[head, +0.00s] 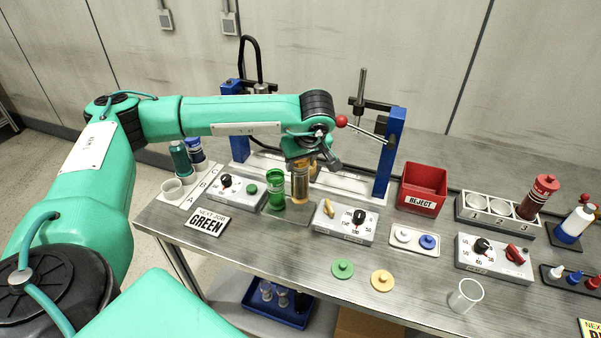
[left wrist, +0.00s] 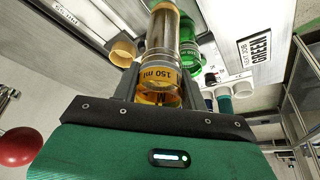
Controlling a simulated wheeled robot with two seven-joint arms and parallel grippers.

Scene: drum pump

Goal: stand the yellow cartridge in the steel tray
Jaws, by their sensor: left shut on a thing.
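The yellow cartridge (head: 300,182) is a clear cylinder with yellow ends, upright in my left gripper (head: 303,166). In the left wrist view the cartridge (left wrist: 161,50) shows a "150 ml" mark, and the jaws close around its near end. A flat grey steel tray (head: 290,218) lies on the bench below it. A green cartridge (head: 276,190) stands at the tray's left side, close beside the yellow one; it also shows in the left wrist view (left wrist: 187,62). I cannot tell whether the yellow cartridge's lower end touches the tray. My right gripper is not in view.
Dial boxes stand left (head: 236,190) and right (head: 345,221) of the tray. A blue-posted frame (head: 390,155) rises behind. A red reject bin (head: 423,188), a numbered rack (head: 485,215) and a clear beaker (head: 465,297) are farther right. Loose green (head: 342,269) and yellow (head: 382,281) lids lie in front.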

